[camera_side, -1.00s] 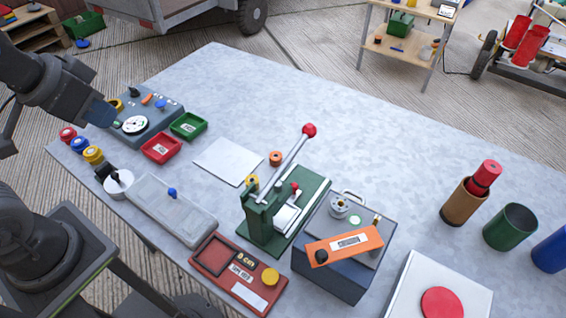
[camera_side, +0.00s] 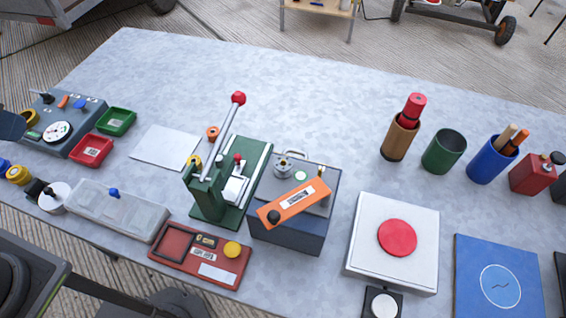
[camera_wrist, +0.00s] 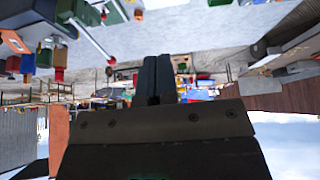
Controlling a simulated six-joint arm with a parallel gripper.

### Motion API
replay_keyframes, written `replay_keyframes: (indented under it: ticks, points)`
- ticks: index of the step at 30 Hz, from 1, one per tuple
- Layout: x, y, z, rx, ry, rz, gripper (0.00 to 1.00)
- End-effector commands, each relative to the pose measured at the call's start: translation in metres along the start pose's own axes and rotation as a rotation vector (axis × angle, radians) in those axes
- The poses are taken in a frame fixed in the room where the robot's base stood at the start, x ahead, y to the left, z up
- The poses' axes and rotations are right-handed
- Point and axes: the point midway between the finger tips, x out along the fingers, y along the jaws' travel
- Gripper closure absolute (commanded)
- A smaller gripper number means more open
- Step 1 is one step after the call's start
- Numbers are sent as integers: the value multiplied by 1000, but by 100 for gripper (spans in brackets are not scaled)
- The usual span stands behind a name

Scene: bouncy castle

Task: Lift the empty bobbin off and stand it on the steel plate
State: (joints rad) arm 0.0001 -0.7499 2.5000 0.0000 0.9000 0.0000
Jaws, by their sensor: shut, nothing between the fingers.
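A small silver round piece (camera_side: 284,164), which looks like a bare metal bobbin, sits on top of a dark blue box (camera_side: 287,236) in the side view; it is too small to be sure. An orange bar (camera_side: 295,199) with a label and black knob lies across the box's front. A flat pale grey plate (camera_side: 165,147), likely the steel plate, lies bare on the table, left of the green lever press (camera_side: 213,205). My gripper (camera_wrist: 158,62) is shut and empty in the wrist view, its black fingers together, away from the table objects. In the side view only a dark tip shows at the left edge.
The press's red-knobbed lever (camera_side: 238,98) stands tall between plate and box. Red (camera_side: 91,151) and green (camera_side: 116,121) trays sit left. The table's back middle (camera_side: 300,90) is clear.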

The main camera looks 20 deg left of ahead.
Motion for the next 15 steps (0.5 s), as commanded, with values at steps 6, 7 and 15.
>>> replay_keyframes:
  ticks: [6,7,15]
  points:
    - [0,0,0,0,0,0,100]
    - [0,0,0,0,0,0,100]
    - [0,0,0,0,0,0,93]
